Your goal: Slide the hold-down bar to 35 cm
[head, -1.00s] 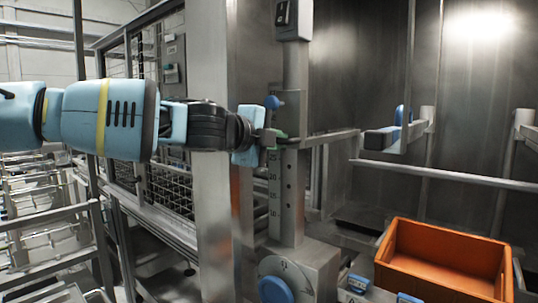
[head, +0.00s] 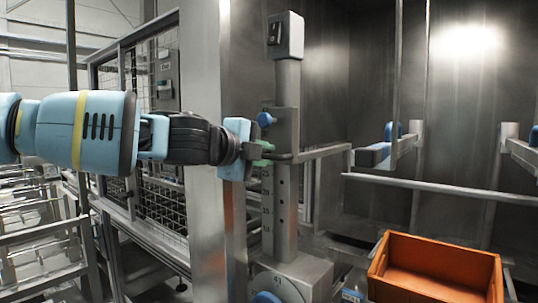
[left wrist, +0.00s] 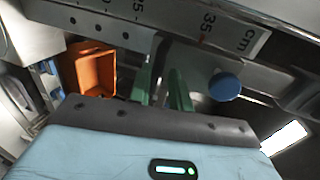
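The hold-down bar (head: 322,152) is a grey horizontal bar running right from an upright steel post (head: 286,205). A dark rod at its left end meets my left gripper (head: 264,149). My gripper's green fingers are at the post, below a blue knob (head: 265,119). In the left wrist view the left gripper (left wrist: 166,88) shows two green fingers with a narrow dark gap; whether they clamp the rod is unclear. That view shows the scale (left wrist: 222,30) with "35" and "cm", a red mark beside the 35, and the blue knob (left wrist: 225,85). My right gripper is out of view.
An orange crate (head: 436,243) stands at the lower right. A switch box (head: 285,36) tops the post, and a dial (head: 266,297) sits at its foot. A blue-ended pad (head: 372,154) and rails lie to the right. A wide steel pillar (head: 207,120) stands behind my left arm.

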